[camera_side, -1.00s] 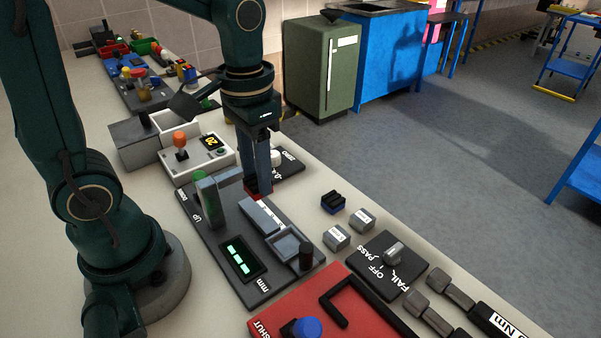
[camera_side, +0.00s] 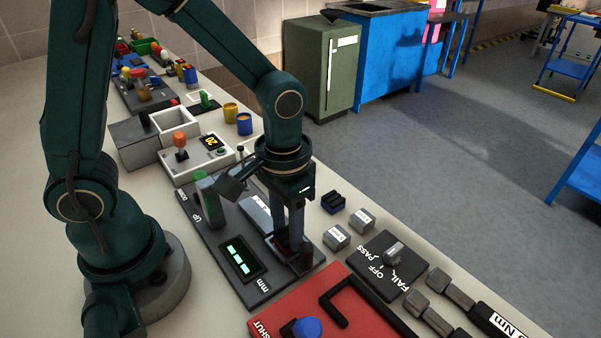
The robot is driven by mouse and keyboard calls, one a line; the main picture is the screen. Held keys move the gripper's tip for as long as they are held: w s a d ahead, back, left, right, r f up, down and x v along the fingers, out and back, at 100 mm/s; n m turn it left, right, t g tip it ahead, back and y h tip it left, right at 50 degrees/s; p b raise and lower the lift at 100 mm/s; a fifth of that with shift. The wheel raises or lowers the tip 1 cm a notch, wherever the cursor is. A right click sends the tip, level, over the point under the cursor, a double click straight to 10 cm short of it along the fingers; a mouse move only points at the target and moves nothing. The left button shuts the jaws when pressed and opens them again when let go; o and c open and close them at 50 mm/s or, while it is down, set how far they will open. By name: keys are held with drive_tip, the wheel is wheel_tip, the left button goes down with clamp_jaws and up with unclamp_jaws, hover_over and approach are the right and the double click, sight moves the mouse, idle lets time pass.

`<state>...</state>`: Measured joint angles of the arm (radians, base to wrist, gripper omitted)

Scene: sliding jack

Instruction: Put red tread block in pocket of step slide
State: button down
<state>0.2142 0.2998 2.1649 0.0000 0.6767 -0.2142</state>
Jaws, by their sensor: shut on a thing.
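My gripper (camera_side: 288,239) points down over the pocket end of the step slide (camera_side: 257,213), with its fingers shut on the red tread block (camera_side: 282,242). The fingers and block cover most of the pocket. The slide lies on a dark panel with a green-lit mm display (camera_side: 239,257).
A black knob (camera_side: 303,262) stands close beside the fingers. A green-topped post (camera_side: 208,197) rises at the panel's far end. A red panel (camera_side: 330,315) is in front.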

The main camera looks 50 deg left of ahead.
sight(282, 234)
drive_tip(key=shift+f, duration=0.1)
drive_tip(key=c, duration=0.7)
unclamp_jaws()
drive_tip(key=shift+c, duration=0.2)
drive_tip(key=shift+r, duration=6.4)
drive_tip(key=s+a+t, duration=0.4)
drive_tip(key=s+t, duration=0.1)
drive_tip(key=shift+s+a+f+t, duration=0.2)
drive_tip(key=shift+s+a+t, duration=0.1)
drive_tip(key=shift+s+a, duration=0.1)
